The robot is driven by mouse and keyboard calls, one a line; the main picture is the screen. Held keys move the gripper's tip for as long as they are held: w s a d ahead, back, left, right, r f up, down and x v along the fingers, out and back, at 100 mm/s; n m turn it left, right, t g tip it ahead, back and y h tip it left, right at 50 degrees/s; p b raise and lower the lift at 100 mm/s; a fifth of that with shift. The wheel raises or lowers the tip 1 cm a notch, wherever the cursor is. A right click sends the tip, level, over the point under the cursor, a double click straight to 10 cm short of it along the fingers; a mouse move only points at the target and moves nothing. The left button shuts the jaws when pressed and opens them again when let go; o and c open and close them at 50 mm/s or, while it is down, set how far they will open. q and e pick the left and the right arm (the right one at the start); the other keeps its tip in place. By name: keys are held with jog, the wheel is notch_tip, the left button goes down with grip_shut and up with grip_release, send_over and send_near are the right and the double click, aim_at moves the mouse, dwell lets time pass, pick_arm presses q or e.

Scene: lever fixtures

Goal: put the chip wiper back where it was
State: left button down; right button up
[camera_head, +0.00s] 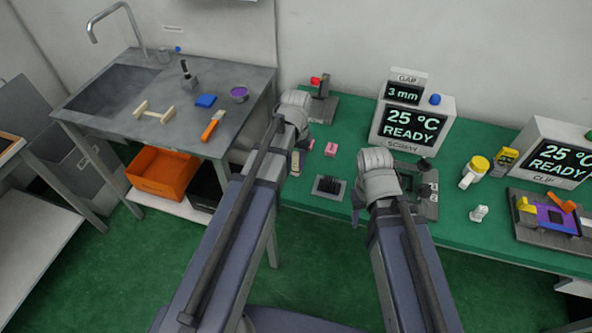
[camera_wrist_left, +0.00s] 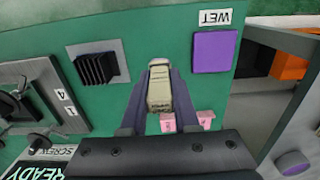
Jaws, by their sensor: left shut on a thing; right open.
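The chip wiper appears to be the small beige block (camera_wrist_left: 160,90) between the fingers of my left gripper (camera_wrist_left: 161,78) in the left wrist view. My left gripper is shut on it, above the green bench top. In the head view the beige block (camera_head: 295,164) shows just below my left gripper (camera_head: 297,148). I cannot tell whether it touches the bench. A purple square pad (camera_wrist_left: 214,51) beside a WET label (camera_wrist_left: 215,17) lies beside it in the wrist view. My right gripper (camera_head: 381,198) is open over the bench; its fingertips are partly hidden.
Pink blocks (camera_head: 331,148) lie close to the left gripper. A black ribbed block (camera_head: 328,187) on a grey plate lies on the bench. A fixture (camera_head: 429,200) stands by the right gripper. A 25 °C READY display (camera_head: 411,127) stands behind. A grey sink table (camera_head: 160,110) is left.

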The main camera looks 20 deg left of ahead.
aim_at(296, 168)
pick_arm(q)
jog(key=shift+f+b, duration=1.05)
jog(key=shift+f, duration=0.4)
jog(key=shift+f, duration=0.15)
jog(key=shift+f, duration=0.15)
jog(key=c, duration=0.7)
grip_release()
jog(key=shift+o, duration=0.2)
jog(key=shift+r, duration=0.2)
notch_tip(296, 168, up, 12)
jog(key=p, duration=1.2)
jog(key=shift+w+r, duration=0.1)
jog(key=shift+r, duration=0.05)
jog(key=s+d+m+y, duration=0.1)
jog(key=s+d+m, duration=0.2)
jog(key=s+d, duration=0.7)
jog(key=s, duration=0.4)
jog(key=shift+s+d, duration=0.2)
jog(key=shift+d, duration=0.05)
